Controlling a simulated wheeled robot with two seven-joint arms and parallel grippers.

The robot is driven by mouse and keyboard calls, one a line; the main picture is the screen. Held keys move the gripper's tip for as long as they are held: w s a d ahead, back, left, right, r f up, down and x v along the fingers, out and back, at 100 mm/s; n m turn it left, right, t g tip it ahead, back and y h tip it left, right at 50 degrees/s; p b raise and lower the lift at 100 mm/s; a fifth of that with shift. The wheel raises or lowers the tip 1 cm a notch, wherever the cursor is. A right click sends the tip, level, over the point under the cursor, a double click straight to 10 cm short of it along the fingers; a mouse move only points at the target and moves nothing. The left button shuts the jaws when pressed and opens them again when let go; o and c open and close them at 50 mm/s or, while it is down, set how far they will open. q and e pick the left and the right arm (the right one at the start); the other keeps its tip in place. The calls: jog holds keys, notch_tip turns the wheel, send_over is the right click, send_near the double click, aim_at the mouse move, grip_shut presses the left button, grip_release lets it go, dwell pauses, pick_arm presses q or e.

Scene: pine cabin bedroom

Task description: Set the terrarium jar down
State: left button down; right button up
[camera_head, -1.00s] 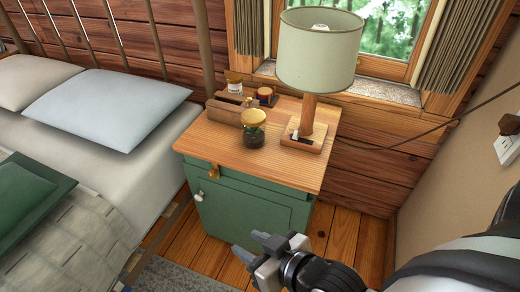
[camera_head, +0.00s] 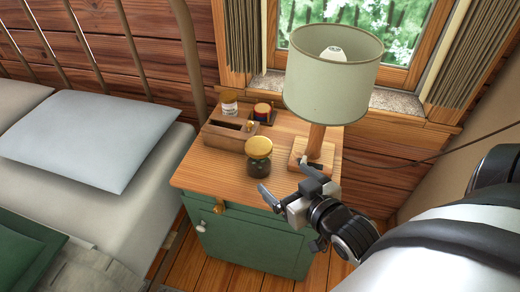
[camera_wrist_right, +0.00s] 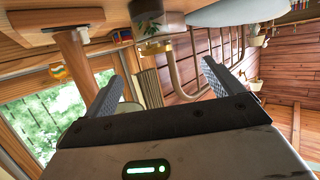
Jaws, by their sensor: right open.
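The terrarium jar (camera_head: 259,168), dark glass with a gold lid, stands upright on the wooden top of the green nightstand (camera_head: 186,176). It also shows upside down at the top of the right wrist view (camera_wrist_right: 157,24). My right gripper (camera_head: 287,180) is open and empty, over the nightstand's front right part, to the right of and nearer than the jar. In the right wrist view (camera_wrist_right: 163,72) its fingers are apart with nothing between them, and the jar appears beyond them. My left gripper is not in view.
A lamp (camera_head: 333,75) stands to the right of the jar, close behind my right gripper. A wooden box (camera_head: 222,137), a small jar (camera_head: 229,103) and a dark red round item (camera_head: 262,112) sit behind the terrarium jar. The bed (camera_head: 150,205) is at left. The nightstand's front left is clear.

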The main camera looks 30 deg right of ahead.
aim_at(259, 151)
jog(key=x, duration=0.3)
jog(key=b+x, duration=0.1)
jog(key=x, duration=0.2)
jog(key=d+x, duration=0.1)
jog(key=x, duration=0.3)
jog(key=shift+w+r, duration=0.1)
jog(key=shift+r, duration=0.1)
jog(key=shift+f+b+x, duration=0.15)
jog(key=shift+b+x, duration=0.2)
jog(key=shift+x, duration=1)
jog(key=shift+f+b+x, duration=0.15)
jog(key=shift+b+x, duration=0.15)
jog(key=shift+x, duration=1.1)
jog(key=shift+d, duration=0.2)
jog(key=c, duration=1.4)
jog(key=shift+r, duration=0.15)
jog(key=shift+c, duration=0.3)
